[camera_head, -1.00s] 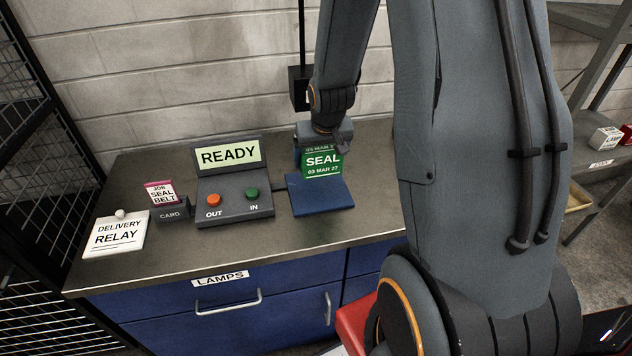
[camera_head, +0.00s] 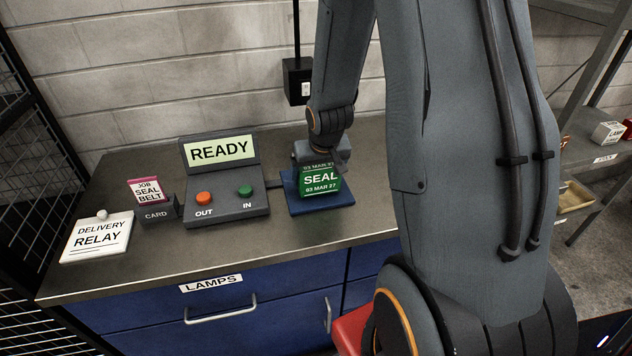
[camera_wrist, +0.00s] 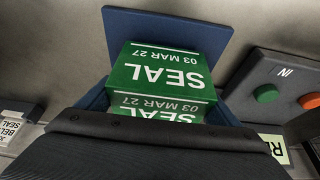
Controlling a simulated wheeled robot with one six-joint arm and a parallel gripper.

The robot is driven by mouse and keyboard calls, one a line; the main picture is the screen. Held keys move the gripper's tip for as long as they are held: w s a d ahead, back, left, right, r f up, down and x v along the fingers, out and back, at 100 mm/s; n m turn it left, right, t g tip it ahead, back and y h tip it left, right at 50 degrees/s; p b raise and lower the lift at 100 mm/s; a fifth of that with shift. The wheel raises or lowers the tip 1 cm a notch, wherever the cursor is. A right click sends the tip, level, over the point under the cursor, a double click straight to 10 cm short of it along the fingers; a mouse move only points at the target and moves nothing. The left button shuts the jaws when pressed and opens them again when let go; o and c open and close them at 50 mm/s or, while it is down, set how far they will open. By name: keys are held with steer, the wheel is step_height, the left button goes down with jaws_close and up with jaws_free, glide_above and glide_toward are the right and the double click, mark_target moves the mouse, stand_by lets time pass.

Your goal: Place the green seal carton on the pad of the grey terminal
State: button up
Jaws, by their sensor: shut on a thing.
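The green seal carton (camera_head: 320,181) carries white lettering, SEAL and 03 MAR 27. It is at the blue pad (camera_head: 295,206) beside the grey terminal (camera_head: 228,206); whether its base touches the pad is hard to tell. My gripper (camera_head: 321,160) is shut on the carton from above. In the wrist view the carton (camera_wrist: 165,75) is in front of the jaws, with the pad (camera_wrist: 200,32) behind it. The terminal's screen (camera_head: 220,150) reads READY. It has an orange OUT button (camera_head: 204,198) and a green IN button (camera_head: 245,190).
A card holder (camera_head: 158,212) with a JOB SEAL BELT card (camera_head: 147,190) stands left of the terminal. A DELIVERY RELAY sign (camera_head: 97,238) lies at the counter's left. Counter (camera_head: 310,234) in front of the pad is clear. A shelf with small boxes (camera_head: 608,132) is at right.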

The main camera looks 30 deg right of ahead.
steer(key=shift+f, duration=0.5)
steer(key=shift+f, duration=0.15)
steer(key=o, duration=1)
steer(key=p+v, duration=0.7)
steer(key=v, duration=0.5)
steer(key=s+a+r+n+g+y, duration=0.1)
steer(key=s+a+r+n, duration=0.1)
steer(key=s+a+r, duration=0.6)
steer(key=s+a, duration=0.2)
steer(key=s, duration=0.1)
steer(key=shift+s+g, duration=0.25)
steer(key=shift+g, duration=0.15)
